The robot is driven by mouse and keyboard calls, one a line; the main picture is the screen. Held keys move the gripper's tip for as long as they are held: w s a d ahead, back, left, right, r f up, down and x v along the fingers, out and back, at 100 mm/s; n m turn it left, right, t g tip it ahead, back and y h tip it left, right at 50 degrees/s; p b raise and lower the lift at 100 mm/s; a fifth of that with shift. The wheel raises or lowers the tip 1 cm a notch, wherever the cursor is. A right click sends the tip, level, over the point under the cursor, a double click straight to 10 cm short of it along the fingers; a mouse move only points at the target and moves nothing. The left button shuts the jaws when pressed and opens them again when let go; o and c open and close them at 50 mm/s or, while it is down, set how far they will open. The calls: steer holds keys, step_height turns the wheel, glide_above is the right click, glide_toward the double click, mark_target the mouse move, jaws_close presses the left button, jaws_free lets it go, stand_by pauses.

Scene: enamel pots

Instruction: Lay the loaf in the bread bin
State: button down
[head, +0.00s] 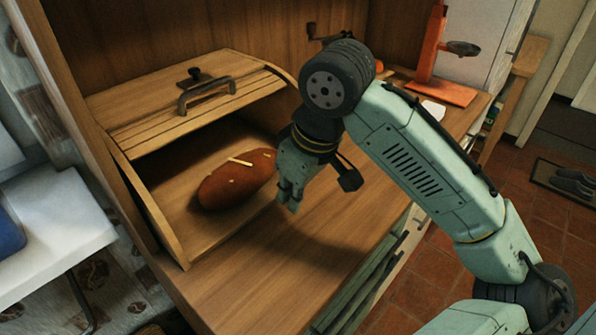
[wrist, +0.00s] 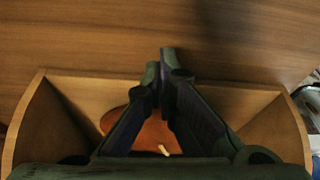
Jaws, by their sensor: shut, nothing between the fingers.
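The loaf (head: 225,186) is brown and oval with pale slashes. It lies on the floor inside the wooden bread bin (head: 146,205), whose slatted roll lid (head: 225,103) is raised. My gripper (head: 290,208) is shut and empty at the bin's open front, just right of the loaf and close above the counter. The loaf's right end is close to or behind my gripper; I cannot see a gap or contact clearly. In the wrist view the shut fingers (wrist: 166,62) stand in front of the bin (wrist: 62,125) and partly hide the loaf (wrist: 152,136).
The wooden counter (head: 255,285) is clear in front of the bin. An orange stand (head: 438,75) is at the back right, with a round orange-red thing partly hidden behind my arm. A white table (head: 50,235) is at the left.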

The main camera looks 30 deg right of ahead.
mark_target(258, 176)
steer(key=shift+w+a+f+p, duration=0.1)
steer(key=shift+w+a+p, duration=0.35)
steer(key=shift+w, duration=0.55)
steer(key=shift+w+a+f+p, duration=0.1)
steer(key=shift+w+a+p, duration=0.1)
steer(key=shift+w+a, duration=0.55)
steer(key=shift+w+d, duration=0.2)
steer(key=shift+w, duration=0.05)
steer(key=shift+w+a+p, duration=0.2)
steer(key=shift+w+a, duration=0.2)
steer(key=shift+w, duration=0.45)
steer(key=shift+w+a+p, duration=0.15)
steer(key=shift+w+a, duration=0.2)
steer(key=shift+w, duration=0.45)
